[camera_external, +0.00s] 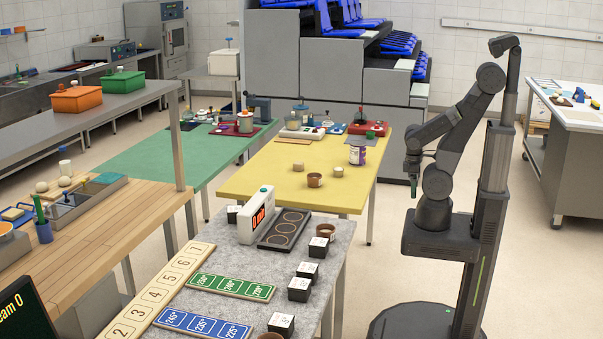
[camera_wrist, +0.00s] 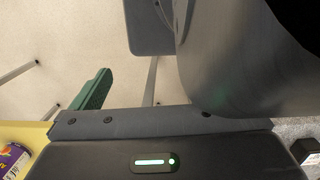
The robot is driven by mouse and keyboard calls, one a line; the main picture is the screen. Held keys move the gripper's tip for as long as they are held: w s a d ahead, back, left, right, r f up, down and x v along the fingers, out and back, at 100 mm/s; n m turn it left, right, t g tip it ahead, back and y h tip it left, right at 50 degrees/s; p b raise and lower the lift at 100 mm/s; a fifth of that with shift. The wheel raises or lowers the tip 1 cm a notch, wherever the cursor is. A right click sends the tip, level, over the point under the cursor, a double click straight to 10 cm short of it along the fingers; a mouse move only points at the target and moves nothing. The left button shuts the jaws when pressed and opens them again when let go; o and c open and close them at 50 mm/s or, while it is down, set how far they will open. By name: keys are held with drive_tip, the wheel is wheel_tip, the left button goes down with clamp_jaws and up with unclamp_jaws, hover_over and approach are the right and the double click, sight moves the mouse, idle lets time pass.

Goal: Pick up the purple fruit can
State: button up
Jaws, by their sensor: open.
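The purple fruit can (camera_external: 357,154), with a white upper part, stands upright near the right edge of the yellow table (camera_external: 262,180). In the wrist view the can (camera_wrist: 13,161) shows at the lower left corner, partly cut off, on the yellow surface. My gripper (camera_external: 413,188) is open and empty, pointing down to the right of the yellow table and apart from the can. In the wrist view one green finger (camera_wrist: 95,90) shows over the floor; the other finger is not clearly seen.
On the yellow table, a brown bowl (camera_external: 314,180) and a small tan round piece (camera_external: 338,171) stand near the can. A red tray (camera_external: 368,129) is behind it. The grey table (camera_external: 225,245) in front holds several dark boxes with white tops.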

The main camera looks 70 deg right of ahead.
drive_tip(key=shift+f, duration=0.15)
drive_tip(key=w+d+m+t+h+b, duration=0.2)
drive_tip(key=w+d+m+t, duration=0.15)
drive_tip(key=w+d, duration=0.75)
drive_tip(key=m+t+h+b, duration=0.2)
drive_tip(key=t+h+b, duration=0.3)
drive_tip(key=t, duration=0.9)
approach(358, 142)
drive_tip(key=shift+f+p+x, duration=0.15)
drive_tip(key=shift+p+x, duration=0.45)
drive_tip(key=shift+x, duration=1.8)
drive_tip(key=shift+f+p+x, duration=0.2)
drive_tip(key=shift+p+x, duration=0.35)
drive_tip(key=shift+x, duration=1.9)
drive_tip(key=shift+a, duration=0.2)
